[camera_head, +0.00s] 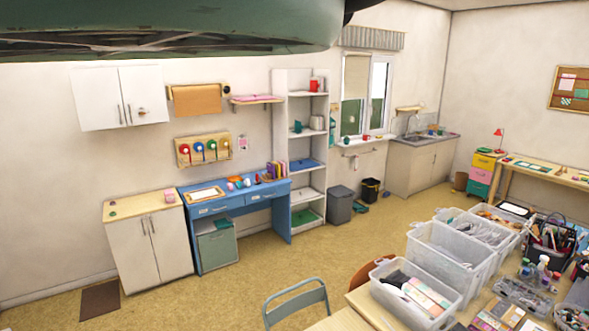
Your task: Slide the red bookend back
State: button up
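A row of small upright books (277,170) stands at the right end of the blue desk (236,200), against the wall. A small red shape (259,178) shows at the left of these books. It may be the red bookend, but it is too small and far off to be sure. My gripper is not in view.
The desk also holds a framed sheet (203,194) and small pink and orange items. A white shelf (307,215) stands right of it and a white cabinet (147,245) left. Open floor (240,275) lies in front. A grey-green chair (295,303) and a cluttered table are nearer.

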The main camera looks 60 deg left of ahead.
aim_at(314, 85)
jog(key=i+j+u, duration=1.25)
jog(key=i+u, duration=0.45)
jog(key=i, duration=2.95)
jog(key=i+j+z, duration=0.15)
jog(key=i, duration=0.65)
jog(key=i+j, duration=0.1)
jog(key=i, duration=0.7)
jog(key=i+j+z, duration=0.1)
jog(key=i+z, duration=0.15)
jog(key=i, duration=0.15)
jog(key=i+j+z, duration=0.15)
jog(key=i+z, duration=0.15)
jog(key=i+j+z, duration=0.25)
jog(key=i, duration=0.15)
